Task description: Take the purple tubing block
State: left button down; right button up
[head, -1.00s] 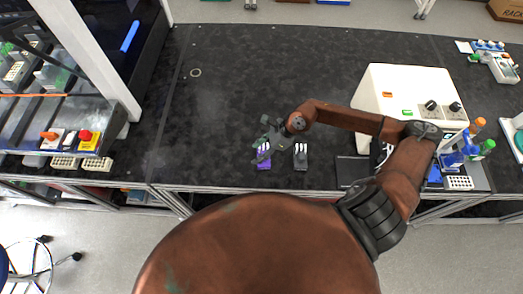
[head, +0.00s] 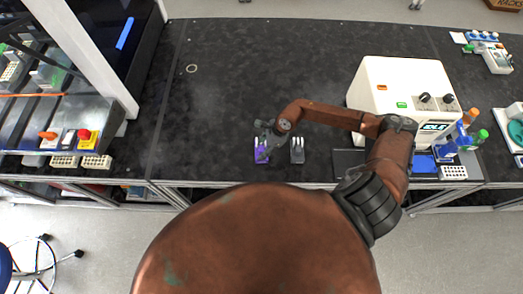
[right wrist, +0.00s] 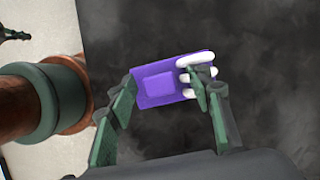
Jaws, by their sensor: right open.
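The purple tubing block (head: 258,155) lies near the front edge of the black bench in the head view, partly covered by my right gripper (head: 265,140). In the right wrist view the purple block (right wrist: 160,85) has white tubing pieces at its right end. My right gripper's fingers (right wrist: 168,92) are open, one at the block's left end and one over the white pieces at its right. I cannot tell whether they touch it. My left gripper is not in view.
A grey block with white pieces (head: 297,149) stands just right of the purple one. A white instrument (head: 402,90) and bottles (head: 470,130) stand further right. A rack unit with buttons (head: 60,125) is at the left. The bench's middle and back are clear.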

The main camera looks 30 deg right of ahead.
jog(key=shift+c, duration=0.5)
jog(key=c, duration=1.1)
grip_shut()
jog(key=shift+r, duration=0.15)
